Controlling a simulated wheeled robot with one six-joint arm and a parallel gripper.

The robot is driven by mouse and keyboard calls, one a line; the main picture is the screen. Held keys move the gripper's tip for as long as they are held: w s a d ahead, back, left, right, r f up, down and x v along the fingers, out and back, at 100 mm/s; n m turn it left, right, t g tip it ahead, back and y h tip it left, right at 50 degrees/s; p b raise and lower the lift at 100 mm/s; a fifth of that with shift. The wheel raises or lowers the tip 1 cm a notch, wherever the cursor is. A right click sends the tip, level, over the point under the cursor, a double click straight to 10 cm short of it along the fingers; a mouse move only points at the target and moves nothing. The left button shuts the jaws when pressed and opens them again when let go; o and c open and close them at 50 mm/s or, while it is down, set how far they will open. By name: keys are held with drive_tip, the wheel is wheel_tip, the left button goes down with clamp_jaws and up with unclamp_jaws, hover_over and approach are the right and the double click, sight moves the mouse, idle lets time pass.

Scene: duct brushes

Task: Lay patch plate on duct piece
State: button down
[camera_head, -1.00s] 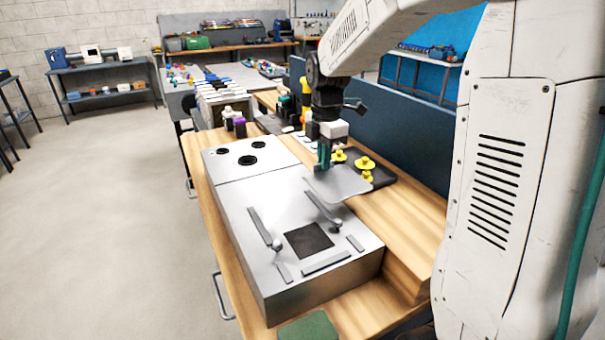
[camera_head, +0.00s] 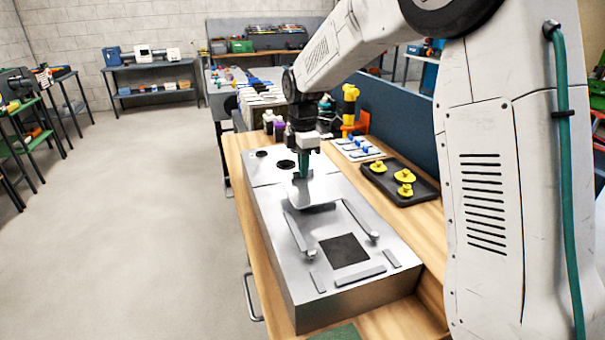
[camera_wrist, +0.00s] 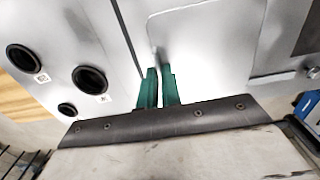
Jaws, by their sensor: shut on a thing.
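My gripper (camera_head: 304,170) has green fingers shut on the patch plate (camera_head: 312,195), a thin bright sheet gripped at its near edge in the wrist view (camera_wrist: 205,65). The plate is over the top of the duct piece (camera_head: 350,302), a large grey metal box. It lies between the round holes and the dark square opening (camera_head: 344,250), not over that opening. I cannot tell whether the plate touches the box. In the wrist view, my fingers (camera_wrist: 158,88) hide part of the plate, and the opening (camera_wrist: 308,38) shows at upper right.
Two clamp arms (camera_head: 360,220) (camera_head: 297,234) and several low strips (camera_head: 360,276) flank the opening. A black tray (camera_head: 422,187) with yellow knobs stands right of the box. Bottles (camera_head: 273,124) and a blue partition (camera_head: 400,120) are behind.

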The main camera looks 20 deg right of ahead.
drive_tip(key=shift+f, duration=1.15)
drive_tip(key=shift+f, duration=0.15)
drive_tip(key=c, duration=1.6)
unclamp_jaws()
